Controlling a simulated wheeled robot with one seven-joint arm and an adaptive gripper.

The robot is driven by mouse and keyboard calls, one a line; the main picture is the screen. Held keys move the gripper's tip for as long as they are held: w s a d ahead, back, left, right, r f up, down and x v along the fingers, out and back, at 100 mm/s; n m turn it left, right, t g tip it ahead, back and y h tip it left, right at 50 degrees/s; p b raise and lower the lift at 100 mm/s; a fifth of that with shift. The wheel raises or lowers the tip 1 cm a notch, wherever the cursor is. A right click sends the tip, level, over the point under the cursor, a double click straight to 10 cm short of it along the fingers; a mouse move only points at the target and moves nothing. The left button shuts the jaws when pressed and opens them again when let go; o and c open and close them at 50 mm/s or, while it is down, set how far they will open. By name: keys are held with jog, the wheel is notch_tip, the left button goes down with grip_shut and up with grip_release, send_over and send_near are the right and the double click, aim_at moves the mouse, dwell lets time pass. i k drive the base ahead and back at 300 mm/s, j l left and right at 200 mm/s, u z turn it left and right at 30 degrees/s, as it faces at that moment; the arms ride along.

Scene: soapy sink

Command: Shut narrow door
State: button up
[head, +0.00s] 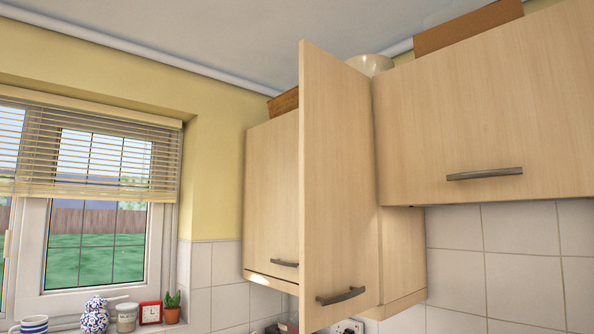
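The narrow door (338,180) is a tall light-wood cupboard door on the wall units. It stands open, swung out toward me, and its face is seen at an angle. A grey bar handle (341,296) is near its bottom edge. The door hides the inside of its cupboard; only a lower side part of the cupboard (402,245) shows to its right. My gripper is not in view.
A shut cupboard with a handle (485,173) is on the right, and another cupboard (272,200) is on the left behind the door. A window (92,205) is at left. Its sill holds a mug (34,324), a patterned jar (95,316), a red clock (150,313) and a small plant (172,305).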

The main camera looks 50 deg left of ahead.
aim_at(339, 272)
jog(key=u, duration=1.75)
